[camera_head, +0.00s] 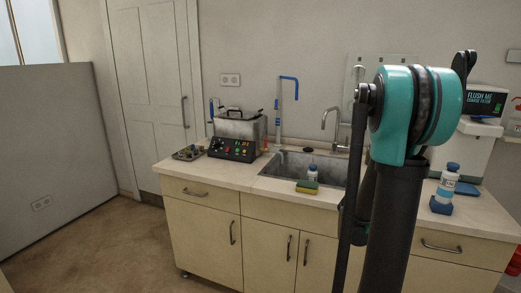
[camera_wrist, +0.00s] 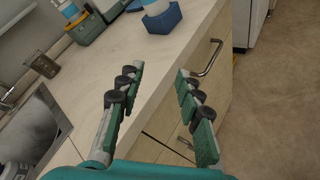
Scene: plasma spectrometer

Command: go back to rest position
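My gripper (camera_wrist: 160,112) shows in the wrist view with its two green-padded fingers spread wide apart and nothing between them. It is over the front edge of the counter (camera_wrist: 120,68), above the cabinet front. In the head view my arm stands at the right of centre, in front of the counter and partly over the sink; the gripper itself is hidden there. A bottle with a blue cap (camera_head: 449,180) stands in a blue holder (camera_head: 441,205) on the counter to the right of my arm. The holder also shows at the top of the wrist view (camera_wrist: 162,20), apart from my fingers.
A sink (camera_head: 290,163) with a bottle (camera_head: 312,173) and a sponge (camera_head: 307,187) near its front edge lies left of my arm. A heated bath (camera_head: 236,137) and small tray (camera_head: 188,153) are further left. A white machine (camera_head: 471,145) stands right. Floor at left is clear.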

